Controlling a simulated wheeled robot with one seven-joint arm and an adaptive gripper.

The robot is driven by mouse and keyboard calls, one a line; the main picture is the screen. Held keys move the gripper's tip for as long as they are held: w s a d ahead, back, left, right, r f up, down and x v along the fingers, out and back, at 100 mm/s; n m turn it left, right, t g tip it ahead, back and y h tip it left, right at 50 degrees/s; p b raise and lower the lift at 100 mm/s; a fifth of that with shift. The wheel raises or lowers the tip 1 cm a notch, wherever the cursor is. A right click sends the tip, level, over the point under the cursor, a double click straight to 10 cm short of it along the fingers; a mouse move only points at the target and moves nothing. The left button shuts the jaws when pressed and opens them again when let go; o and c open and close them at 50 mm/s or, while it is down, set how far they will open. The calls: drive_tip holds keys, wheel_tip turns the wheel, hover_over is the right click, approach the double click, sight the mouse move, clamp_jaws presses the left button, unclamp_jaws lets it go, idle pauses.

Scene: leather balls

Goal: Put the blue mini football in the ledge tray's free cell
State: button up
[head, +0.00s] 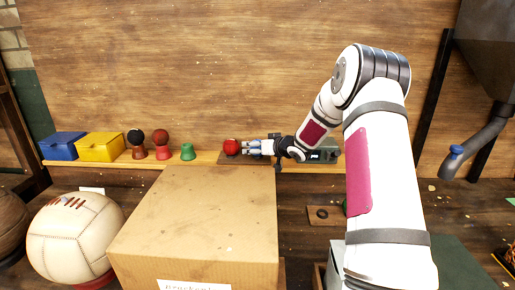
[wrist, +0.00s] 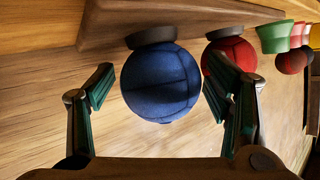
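The blue mini football (wrist: 160,84) is in the wrist view, between the two fingers of my gripper (wrist: 160,92). A narrow gap shows on each side of the ball, so the fingers look open around it. The ball's underside meets a dark ring (wrist: 151,36) on the ledge tray (wrist: 100,22); the wrist picture is turned upside down. A red ball (wrist: 229,60) sits on the neighbouring ring. In the head view my gripper (head: 247,147) reaches left along the ledge beside the red ball (head: 231,147), mostly hiding the blue ball.
On the ledge stand a blue box (head: 62,147), a yellow box (head: 99,148), balls on red stands (head: 162,153) and a green stand (head: 188,152). A large cardboard box (head: 200,215) and a big cream ball (head: 73,238) stand in front.

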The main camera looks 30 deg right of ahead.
drive_tip(key=shift+r, duration=0.15)
drive_tip(key=a+p+v, duration=0.1)
drive_tip(key=v, duration=1.1)
drive_tip(key=s+a+r+g+h, duration=0.4)
drive_tip(key=s+a+r+h, duration=0.1)
drive_tip(key=s+a+r, duration=0.6)
drive_tip(key=s+a, duration=0.2)
drive_tip(key=s, duration=0.1)
drive_tip(key=s+a+r+g, duration=0.1)
drive_tip(key=s+a, duration=0.1)
drive_tip(key=s, duration=0.2)
drive_tip(key=s+a+g, duration=0.1)
drive_tip(key=s+a, duration=0.1)
drive_tip(key=s, duration=0.2)
drive_tip(key=shift+s+a+r+y, duration=0.2)
drive_tip(key=shift+s+a+y, duration=0.05)
drive_tip(key=shift+y, duration=0.05)
drive_tip(key=s+a+f+g+y, duration=0.1)
drive_tip(key=s+a, duration=0.2)
drive_tip(key=s, duration=0.2)
drive_tip(key=s+a+f+n+g+y, duration=0.1)
drive_tip(key=s+a, duration=0.2)
drive_tip(key=s, duration=0.2)
drive_tip(key=s+a+f+g+y, duration=0.1)
drive_tip(key=s+a, duration=0.2)
drive_tip(key=s, duration=0.2)
drive_tip(key=shift+s+a+f+n, duration=0.15)
drive_tip(key=shift+s+a+n, duration=0.15)
